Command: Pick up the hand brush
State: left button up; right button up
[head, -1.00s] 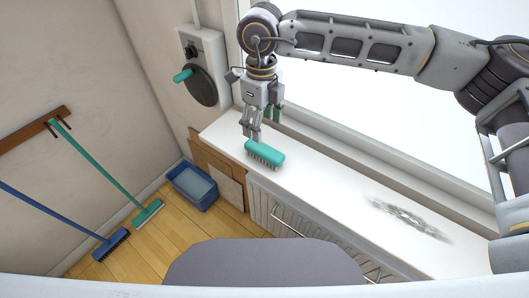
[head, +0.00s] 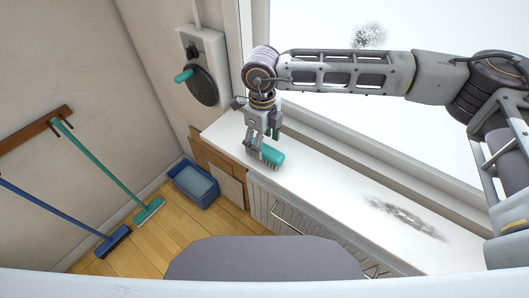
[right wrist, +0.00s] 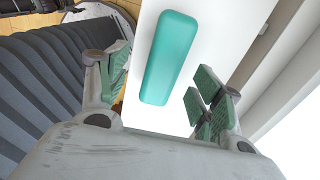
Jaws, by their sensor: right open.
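The hand brush (head: 273,157) has a teal back and dark bristles; it lies on the white sill (head: 330,188) near its far left end. It also shows in the right wrist view (right wrist: 172,55), long and teal, ahead of the fingertips and in line with the gap between them. My right gripper (head: 262,146) is open and low over the brush; its fingers partly hide the brush's left end in the head view. Its two green-padded fingers (right wrist: 160,88) are apart, one on each side of the gap. I cannot tell whether they touch the brush. My left gripper is not in view.
A wall box with a dark disc and teal handle (head: 202,82) is left of my right gripper. A window (head: 320,25) stands behind the sill. A dark smudge (head: 405,218) marks the right sill. Below left are a blue bin (head: 192,184), a green broom (head: 105,172) and a blue broom (head: 55,215).

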aim_at(265, 148)
jog(key=shift+w+d+f+p, duration=0.1)
jog(key=shift+f+p, duration=0.3)
jog(key=shift+f, duration=0.2)
jog(key=shift+w+d+f+p, duration=0.1)
jog(key=shift+f+p, duration=0.25)
jog(key=shift+f, duration=0.25)
jog(key=shift+f+p, duration=0.3)
jog(key=shift+f, duration=1.05)
jog(key=c, duration=1.1)
jog(key=shift+r, duration=0.1)
jog(key=shift+c, duration=0.2)
jog(key=shift+r+b, duration=1.25)
jog(key=shift+r, duration=3.65)
